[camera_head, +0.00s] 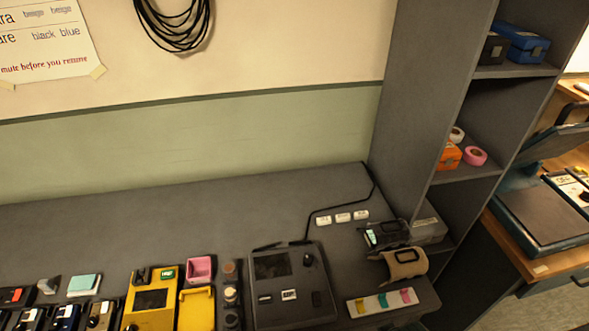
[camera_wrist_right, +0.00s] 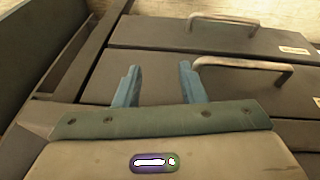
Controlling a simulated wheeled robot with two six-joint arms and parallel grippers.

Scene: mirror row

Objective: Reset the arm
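My right gripper (camera_wrist_right: 161,84) shows in the right wrist view with its two blue fingers apart and nothing between them. It faces dark grey drawer fronts (camera_wrist_right: 150,62) with metal bar handles, and I cannot tell how far it is from them. Neither of my grippers shows in the head view, and no part of my arms can be clearly made out there. My left gripper is in neither view.
In the head view a grey desk (camera_head: 110,225) holds several devices, including a yellow one (camera_head: 150,299) and a dark one (camera_head: 292,287). A tall grey shelf (camera_head: 425,85) stands at the right. Metal drawer handles (camera_wrist_right: 243,62) stick out near my right gripper.

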